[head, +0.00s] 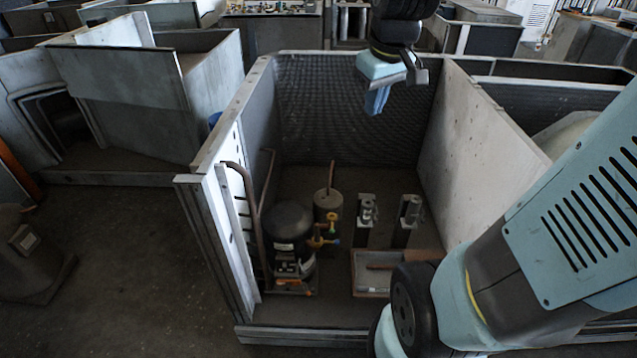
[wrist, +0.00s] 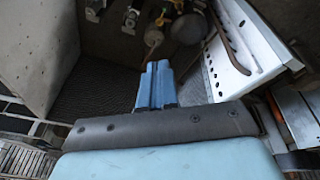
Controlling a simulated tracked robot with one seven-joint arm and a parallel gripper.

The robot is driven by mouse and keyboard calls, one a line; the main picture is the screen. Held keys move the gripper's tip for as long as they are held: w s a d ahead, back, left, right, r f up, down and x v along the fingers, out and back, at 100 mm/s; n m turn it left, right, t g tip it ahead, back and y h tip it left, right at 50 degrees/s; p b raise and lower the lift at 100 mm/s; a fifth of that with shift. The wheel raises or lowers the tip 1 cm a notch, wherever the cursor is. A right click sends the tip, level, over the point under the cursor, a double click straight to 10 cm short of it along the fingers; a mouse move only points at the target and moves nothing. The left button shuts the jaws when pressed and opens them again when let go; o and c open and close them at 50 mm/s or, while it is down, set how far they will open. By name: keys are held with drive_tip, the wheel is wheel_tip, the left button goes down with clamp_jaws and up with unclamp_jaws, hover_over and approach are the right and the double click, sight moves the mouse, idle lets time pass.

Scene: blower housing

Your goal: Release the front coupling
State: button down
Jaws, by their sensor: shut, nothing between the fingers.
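Two grey metal couplings stand on dark upright blocks inside the open-topped housing (head: 436,158). One is the left coupling (head: 366,210), the other the right coupling (head: 410,209). I cannot tell which one is the front coupling. They also show at the top of the wrist view, one at the edge (wrist: 94,9) and one beside it (wrist: 131,18). My gripper (head: 377,101) has blue fingers and hangs high near the housing's dark back wall, well apart from both couplings. Its fingers (wrist: 155,85) are shut together and empty.
A black compressor (head: 289,225) and a brown cylinder (head: 328,205) with red and yellow valve handles (head: 322,237) stand left of the couplings. A shallow tray (head: 369,282) with a rusty bar lies in front. Housing walls flank the space; the air above the couplings is clear.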

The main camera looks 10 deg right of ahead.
drive_tip(key=w+d+f+n+g+y, duration=0.1)
drive_tip(key=w+d+f+n+g, duration=0.15)
drive_tip(key=w+f, duration=0.65)
drive_tip(key=w+d+f+n+g+y, duration=0.1)
drive_tip(key=w+d+f+n+g, duration=0.15)
drive_tip(key=w+f, duration=0.6)
wheel_tip(320, 180, down, 28)
drive_tip(key=w+d+n+g+y, duration=0.1)
drive_tip(key=w+d+n+y, duration=0.1)
drive_tip(key=n+y, duration=0.2)
drive_tip(key=shift+w+d+n, duration=0.2)
drive_tip(key=shift+w+n, duration=0.15)
drive_tip(key=shift+n, duration=0.25)
drive_tip(key=shift+f, duration=0.1)
